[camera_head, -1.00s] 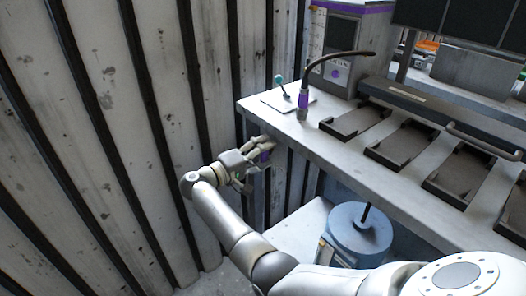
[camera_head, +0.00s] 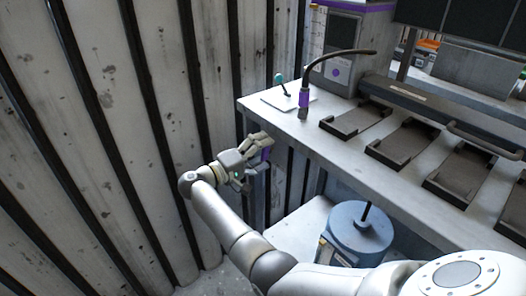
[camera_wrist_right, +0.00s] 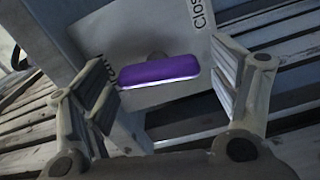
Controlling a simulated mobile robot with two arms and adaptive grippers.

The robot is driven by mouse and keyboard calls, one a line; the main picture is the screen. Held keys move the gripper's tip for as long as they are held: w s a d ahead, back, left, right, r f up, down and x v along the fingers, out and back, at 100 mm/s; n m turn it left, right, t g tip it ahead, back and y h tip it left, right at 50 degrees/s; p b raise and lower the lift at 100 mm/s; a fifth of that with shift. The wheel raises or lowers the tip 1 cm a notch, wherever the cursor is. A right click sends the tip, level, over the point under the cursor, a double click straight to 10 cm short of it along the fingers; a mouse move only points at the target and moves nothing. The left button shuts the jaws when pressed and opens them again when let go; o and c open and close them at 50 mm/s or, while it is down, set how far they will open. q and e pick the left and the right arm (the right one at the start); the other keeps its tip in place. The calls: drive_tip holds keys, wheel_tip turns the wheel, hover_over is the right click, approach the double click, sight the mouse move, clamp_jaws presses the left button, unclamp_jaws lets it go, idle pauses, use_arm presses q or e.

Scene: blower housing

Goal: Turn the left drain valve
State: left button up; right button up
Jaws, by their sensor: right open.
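The drain valve's purple handle (camera_wrist_right: 160,71) is a rounded bar on a pale panel (camera_wrist_right: 140,28) with partly visible black lettering, "Clos" at the upper right. It lies level in the right wrist view, between the two spread fingers of my right gripper (camera_wrist_right: 163,88), with a gap on the right side. The left finger is close to the handle's left end; I cannot tell if they touch. In the head view my right gripper (camera_head: 258,151) is at the left end of the workbench, with a bit of purple (camera_head: 265,155) between its fingers. My left gripper is not in view.
The workbench (camera_head: 275,125) carries a small teal-knobbed lever (camera_head: 280,80), a black gooseneck with a purple base (camera_head: 304,100) and several dark trays (camera_head: 400,143). A ribbed metal wall (camera_head: 110,130) stands close on the left. A blue drum (camera_head: 358,238) stands under the bench.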

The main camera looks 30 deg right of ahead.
drive_tip(key=a, duration=1.1)
drive_tip(key=shift+s+a, duration=0.3)
drive_tip(key=shift+s, duration=0.15)
